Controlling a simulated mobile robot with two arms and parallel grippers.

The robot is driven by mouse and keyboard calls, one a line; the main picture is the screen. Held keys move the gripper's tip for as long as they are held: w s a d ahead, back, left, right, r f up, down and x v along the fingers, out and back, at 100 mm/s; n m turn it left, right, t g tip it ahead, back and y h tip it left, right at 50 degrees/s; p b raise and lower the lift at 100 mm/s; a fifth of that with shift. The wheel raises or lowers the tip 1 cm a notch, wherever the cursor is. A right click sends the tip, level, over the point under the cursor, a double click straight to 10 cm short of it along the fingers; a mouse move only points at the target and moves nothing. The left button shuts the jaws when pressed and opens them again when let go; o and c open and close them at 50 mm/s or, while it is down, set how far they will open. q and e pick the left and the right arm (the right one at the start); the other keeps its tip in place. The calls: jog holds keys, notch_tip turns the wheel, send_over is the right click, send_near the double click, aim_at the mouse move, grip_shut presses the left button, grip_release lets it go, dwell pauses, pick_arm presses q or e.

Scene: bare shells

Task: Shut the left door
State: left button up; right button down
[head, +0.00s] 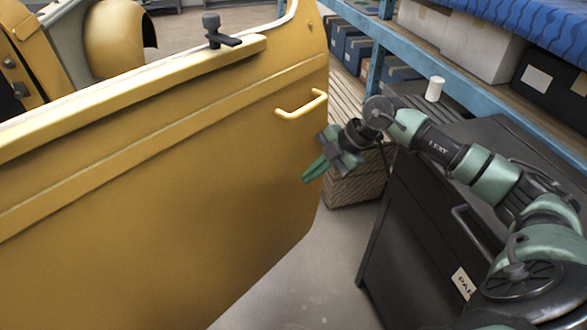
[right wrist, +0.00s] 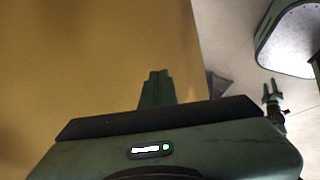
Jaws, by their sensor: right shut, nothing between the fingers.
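The left door is a large yellow panel (head: 170,190) that fills the left of the head view, with its free edge toward the right. A pale yellow pull handle (head: 302,104) sits near that edge, and a dark latch knob (head: 212,30) stands on the top rail. My right gripper (head: 313,172) is shut and empty, just below the handle at the door's edge. In the right wrist view its fingers (right wrist: 156,88) point at the yellow panel (right wrist: 80,60); I cannot tell whether they touch. My left gripper (right wrist: 271,92) shows small at the right there, its fingers apart.
A striped crate (head: 352,185) sits behind my gripper. Bare floor (head: 310,285) shows below.

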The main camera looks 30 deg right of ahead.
aim_at(281, 183)
jog(key=w, duration=0.1)
jog(key=w+a+f, duration=0.1)
jog(key=w, duration=0.1)
jog(key=w+a+f+p, duration=0.1)
jog(key=shift+w+a, duration=0.25)
jog(key=shift+w, duration=0.1)
